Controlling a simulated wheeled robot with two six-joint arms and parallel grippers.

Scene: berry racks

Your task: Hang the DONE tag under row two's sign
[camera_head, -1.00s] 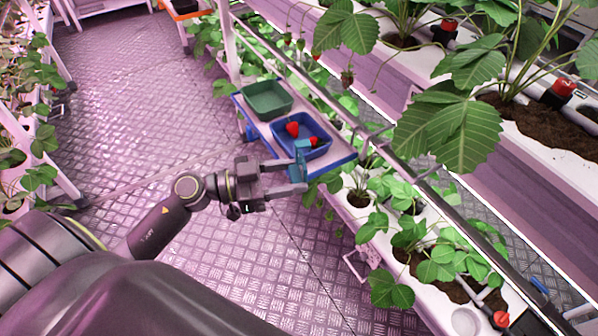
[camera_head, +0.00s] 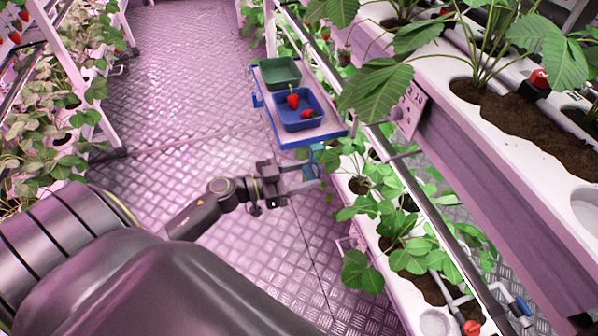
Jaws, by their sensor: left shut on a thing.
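My left gripper (camera_head: 308,178) is shut on a small flat teal-blue piece (camera_head: 316,160), which seems to be the DONE tag; no lettering on it can be read. The gripper holds it over the aisle floor, just in front of the blue shelf's near end. A pale sign (camera_head: 411,108) with dark characters, perhaps including a 2, hangs on the right rack, partly behind leaves. It is up and to the right of the gripper, well apart from the tag. My right gripper is not in view.
A blue-edged shelf (camera_head: 318,137) holds a green tray (camera_head: 279,71) and a blue tray (camera_head: 318,122) with red strawberries. Plants and a rail (camera_head: 430,205) lie between my gripper and the sign. The patterned aisle floor (camera_head: 190,80) is clear.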

